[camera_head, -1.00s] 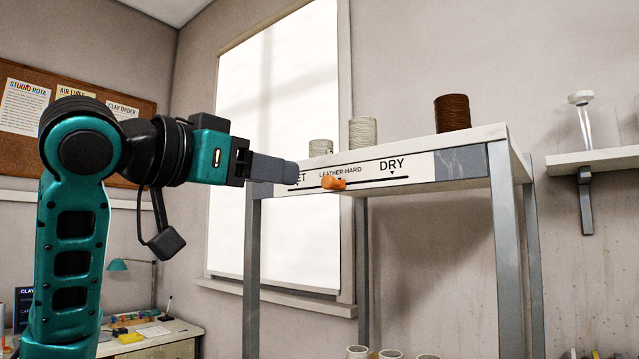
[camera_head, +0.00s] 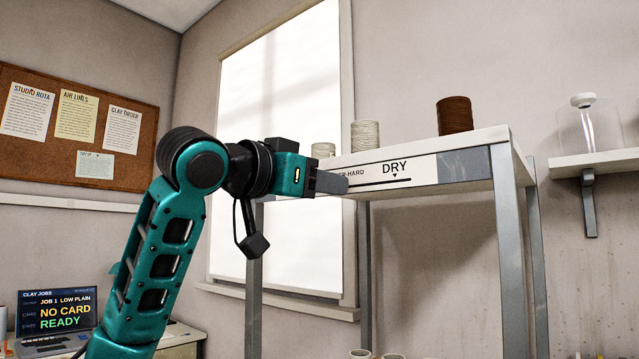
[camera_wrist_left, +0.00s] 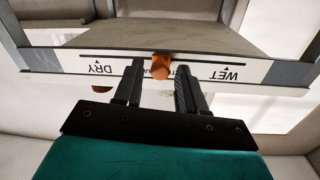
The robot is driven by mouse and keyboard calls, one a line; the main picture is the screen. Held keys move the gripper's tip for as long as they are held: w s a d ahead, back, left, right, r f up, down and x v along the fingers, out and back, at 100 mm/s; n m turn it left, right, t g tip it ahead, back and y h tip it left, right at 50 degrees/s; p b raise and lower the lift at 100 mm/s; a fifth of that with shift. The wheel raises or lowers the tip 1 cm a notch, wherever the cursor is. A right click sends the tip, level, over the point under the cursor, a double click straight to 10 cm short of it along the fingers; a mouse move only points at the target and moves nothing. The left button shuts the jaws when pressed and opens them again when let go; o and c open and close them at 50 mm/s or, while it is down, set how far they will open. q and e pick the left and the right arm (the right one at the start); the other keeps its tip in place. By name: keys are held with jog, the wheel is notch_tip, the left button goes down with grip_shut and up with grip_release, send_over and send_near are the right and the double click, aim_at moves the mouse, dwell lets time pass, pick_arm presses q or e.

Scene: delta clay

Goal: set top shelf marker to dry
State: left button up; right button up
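The label strip on the shelf's front edge shows DRY (camera_head: 395,168) at right and the end of LEATHER-HARD in the head view. In the upside-down left wrist view, the orange marker (camera_wrist_left: 160,66) sits on the slider line near mid-strip, between DRY (camera_wrist_left: 100,68) and WET (camera_wrist_left: 225,75). In the head view the marker is hidden behind my left gripper (camera_head: 335,182), at the strip's left part. In the wrist view the left gripper's fingers (camera_wrist_left: 160,80) are apart, one on each side of the marker, with gaps showing. My right gripper is in neither view.
On the top shelf (camera_head: 470,140) stand a brown pot (camera_head: 453,115) and pale pots (camera_head: 365,135). A wall shelf (camera_head: 600,160) is at right. A laptop (camera_head: 55,318) sits on the desk at lower left. A window (camera_head: 280,120) is behind my arm.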

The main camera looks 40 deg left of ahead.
pick_arm(q)
grip_shut()
dwell(0.3)
jog(key=d+p, duration=0.1)
jog(key=d, duration=0.2)
jog(key=d+p, duration=0.1)
jog(key=d, duration=0.1)
jog(key=d+p, duration=0.1)
jog(key=d, duration=0.2)
jog(key=shift+s+d+r+p, duration=0.1)
jog(key=shift+s+d+p, duration=0.25)
jog(key=shift+d, duration=0.3)
jog(key=shift+o, duration=0.9)
grip_release()
jog(key=shift+d, duration=0.1)
